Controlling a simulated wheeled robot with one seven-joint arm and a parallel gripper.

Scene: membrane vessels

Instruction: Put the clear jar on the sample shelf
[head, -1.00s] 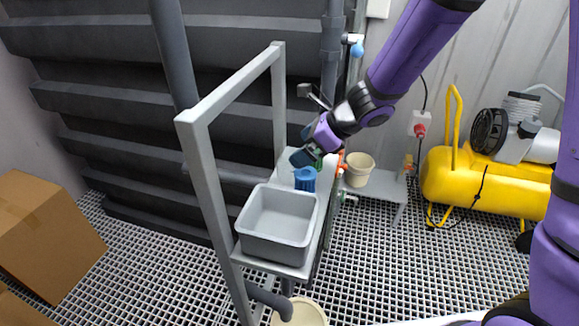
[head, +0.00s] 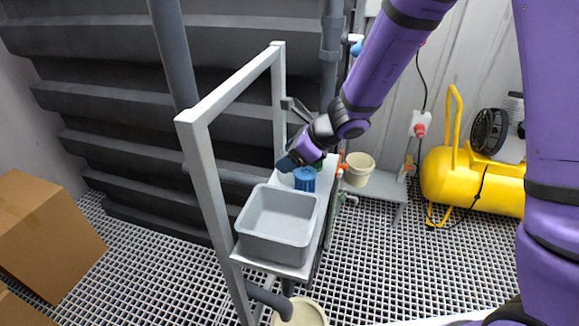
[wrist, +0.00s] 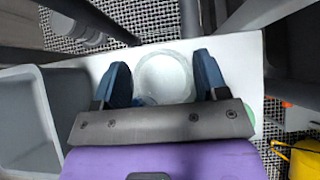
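The clear jar (wrist: 164,78) shows in the wrist view as a round, see-through shape over the white top of a stand. My gripper (wrist: 162,76) has its two blue fingers spread, one on each side of the jar. I cannot tell whether they touch it. In the head view my gripper (head: 287,163) is over the far end of the white top, beside a blue cup (head: 305,180). The jar is not clear to see in the head view. I cannot tell which surface is the sample shelf.
A grey bin (head: 268,243) sits on the near part of the stand (head: 203,190), whose upright frame rises on the left. A low shelf (head: 385,190) at right carries a cream bucket (head: 358,169). A yellow compressor (head: 465,180) stands farther right. A cardboard box (head: 45,235) is at left.

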